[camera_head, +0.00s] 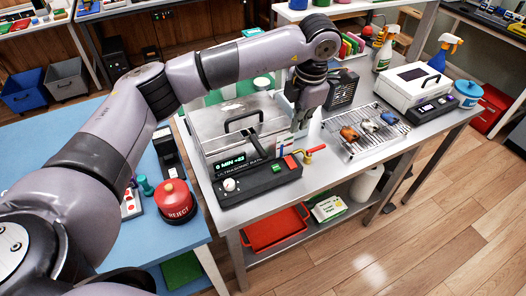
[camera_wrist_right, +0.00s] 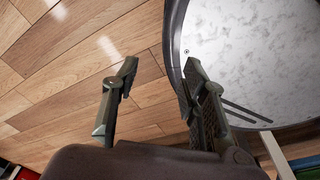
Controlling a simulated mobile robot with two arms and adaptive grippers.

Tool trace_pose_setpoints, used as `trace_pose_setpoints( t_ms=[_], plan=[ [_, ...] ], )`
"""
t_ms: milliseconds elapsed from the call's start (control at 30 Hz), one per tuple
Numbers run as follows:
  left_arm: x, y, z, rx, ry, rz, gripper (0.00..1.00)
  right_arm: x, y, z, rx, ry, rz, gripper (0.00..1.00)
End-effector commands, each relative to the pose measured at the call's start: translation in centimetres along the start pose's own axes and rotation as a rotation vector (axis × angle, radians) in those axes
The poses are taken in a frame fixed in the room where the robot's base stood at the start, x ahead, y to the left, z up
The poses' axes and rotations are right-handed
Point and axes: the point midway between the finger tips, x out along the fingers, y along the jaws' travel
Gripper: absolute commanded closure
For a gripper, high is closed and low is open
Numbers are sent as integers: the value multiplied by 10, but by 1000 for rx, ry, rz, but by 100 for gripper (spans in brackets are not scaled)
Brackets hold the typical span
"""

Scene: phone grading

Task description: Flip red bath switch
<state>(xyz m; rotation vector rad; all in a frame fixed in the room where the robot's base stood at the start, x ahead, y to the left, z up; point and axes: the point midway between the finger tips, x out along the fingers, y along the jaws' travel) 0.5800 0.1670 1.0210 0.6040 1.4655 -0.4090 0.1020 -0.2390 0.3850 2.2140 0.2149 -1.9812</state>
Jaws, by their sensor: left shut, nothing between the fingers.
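The ultrasonic bath (camera_head: 222,128) stands on the steel table, with a dark control panel (camera_head: 255,182) along its front. The red switch (camera_head: 291,162) is at the panel's right end, beside a green switch (camera_head: 276,168). The panel also has a lit display (camera_head: 231,162) and a white knob (camera_head: 229,184). My left gripper (camera_head: 297,128) points down above and behind the red switch; it is shut, with nothing in it, and looks apart from the switch. My right gripper (camera_wrist_right: 154,84) shows only in the right wrist view, open and empty above the wood floor.
A red-handled valve (camera_head: 313,152) sticks out just right of the red switch. A wire rack (camera_head: 362,132) with several small items lies further right. A red reject button (camera_head: 175,201) stands on the blue table (camera_head: 100,122) at left. My left arm crosses above the bath.

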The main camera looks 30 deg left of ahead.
Motion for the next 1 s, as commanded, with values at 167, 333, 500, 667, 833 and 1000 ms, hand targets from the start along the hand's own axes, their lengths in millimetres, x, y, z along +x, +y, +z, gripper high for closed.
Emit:
trace_pose_setpoints(
  t_ms=[167, 333, 500, 667, 833, 1000],
  plan=[
    [-2, -4, 6, 12, -1, 9, 100, 1, -10, -2, 5, 2, -11, 60],
    [-2, -4, 5, 11, 0, 8, 100, 0, -14, 16, 5, -22, -17, 60],
    [4, -4, 5, 10, 2, 7, 100, -3, -13, 25, 4, -36, -15, 60],
    [27, -4, 4, 10, 6, 5, 100, -10, -9, 20, 2, -31, -11, 60],
    [64, -4, 4, 10, 5, 5, 100, -19, -5, 11, 1, -18, -6, 60],
    [99, -4, 4, 10, 4, 5, 100, -27, -4, 8, 1, -15, -5, 60]
  ],
)
